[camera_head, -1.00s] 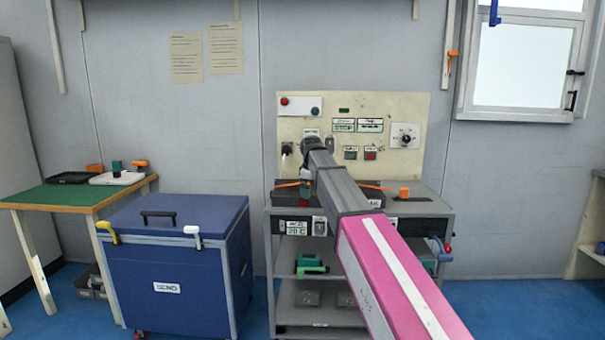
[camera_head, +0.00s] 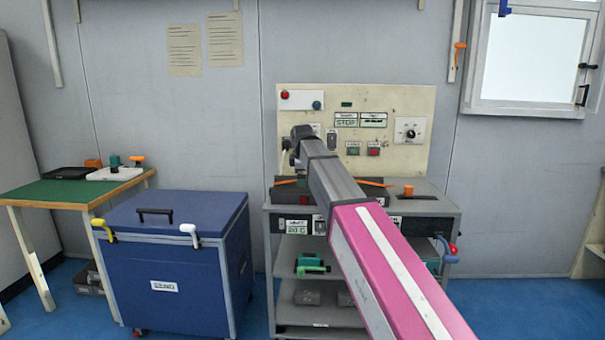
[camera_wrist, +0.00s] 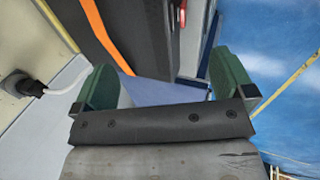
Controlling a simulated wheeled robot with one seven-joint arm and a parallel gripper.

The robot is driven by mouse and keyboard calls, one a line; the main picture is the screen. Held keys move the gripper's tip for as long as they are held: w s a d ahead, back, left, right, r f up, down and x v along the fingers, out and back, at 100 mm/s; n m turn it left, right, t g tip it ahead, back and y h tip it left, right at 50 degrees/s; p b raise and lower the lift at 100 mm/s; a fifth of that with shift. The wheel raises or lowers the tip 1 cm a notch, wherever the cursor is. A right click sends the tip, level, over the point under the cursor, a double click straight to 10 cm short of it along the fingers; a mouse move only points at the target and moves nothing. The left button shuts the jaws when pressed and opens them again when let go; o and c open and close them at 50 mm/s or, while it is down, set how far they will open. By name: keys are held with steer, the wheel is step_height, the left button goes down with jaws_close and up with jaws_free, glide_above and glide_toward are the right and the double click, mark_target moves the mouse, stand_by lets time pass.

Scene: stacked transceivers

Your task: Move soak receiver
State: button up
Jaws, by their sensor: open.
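My gripper (camera_wrist: 165,90) is open in the wrist view, with green fingers spread wide and nothing between them. A dark box with an orange strip (camera_wrist: 145,35) lies just beyond the fingers; I cannot tell whether they touch. In the head view, dark boxes with orange strips show on the cart top, one left of my arm (camera_head: 287,190) and one right of it (camera_head: 375,191). My arm hides the middle of the cart top and most of my gripper. I cannot tell which box is the soak receiver.
The grey cart (camera_head: 450,208) stands against a control panel (camera_head: 415,100). Its shelf holds a green-handled device (camera_head: 311,265). A blue chest (camera_head: 170,255) stands left of the cart. A green-topped table (camera_head: 60,192) holds trays and small blocks. A plugged cable (camera_wrist: 30,88) runs near my gripper.

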mark_target(303, 193)
steer(key=x, duration=0.9)
steer(key=shift+w+f, duration=0.1)
steer(key=shift+f, duration=0.3)
steer(key=shift+c, duration=0.3)
